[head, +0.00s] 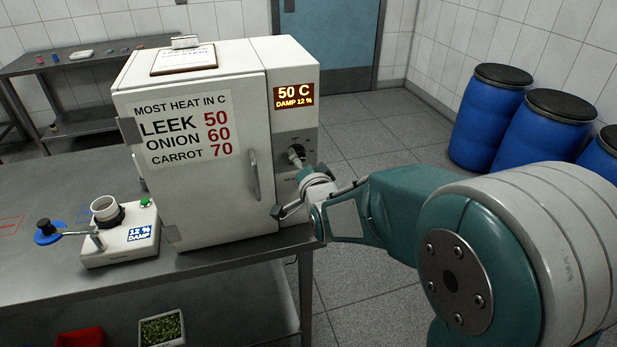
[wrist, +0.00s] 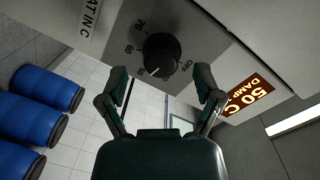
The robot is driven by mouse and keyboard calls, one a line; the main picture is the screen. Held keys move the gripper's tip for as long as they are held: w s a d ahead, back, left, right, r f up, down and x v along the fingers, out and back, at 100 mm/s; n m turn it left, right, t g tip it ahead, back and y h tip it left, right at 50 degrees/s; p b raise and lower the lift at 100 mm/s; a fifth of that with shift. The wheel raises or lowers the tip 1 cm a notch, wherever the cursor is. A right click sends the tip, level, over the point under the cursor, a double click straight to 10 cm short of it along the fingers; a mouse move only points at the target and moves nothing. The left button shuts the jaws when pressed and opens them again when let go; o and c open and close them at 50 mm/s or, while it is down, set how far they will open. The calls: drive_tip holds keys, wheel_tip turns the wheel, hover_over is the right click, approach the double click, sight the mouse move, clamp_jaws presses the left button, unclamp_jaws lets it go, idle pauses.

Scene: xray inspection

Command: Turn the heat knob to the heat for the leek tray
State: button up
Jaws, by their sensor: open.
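The black heat knob (wrist: 161,54) is on the grey control panel of a white cabinet oven (head: 200,200). In the wrist view its white pointer mark is near the 50 label; 60, 70 and another label surround it. The knob is small in the head view (head: 296,155). My gripper (wrist: 160,80) is open, its two fingers on either side of the knob in the picture, with no contact visible. The display (head: 294,97) reads 50 C, damp 12 %. The door chart (head: 186,132) lists leek 50, onion 60, carrot 70. A tray of green pieces (head: 162,329) is below the table.
A damp meter (head: 122,240) reading 12 % stands left of the oven on the metal table (head: 50,190). The oven door handle (head: 254,175) is just left of my gripper. Blue barrels (head: 490,115) stand at the right wall. A red container (head: 80,338) is below the table.

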drive_tip(key=f+v, duration=0.1)
drive_tip(key=v, duration=0.8)
drive_tip(key=shift+s+r, duration=0.25)
drive_tip(key=shift+r, duration=0.1)
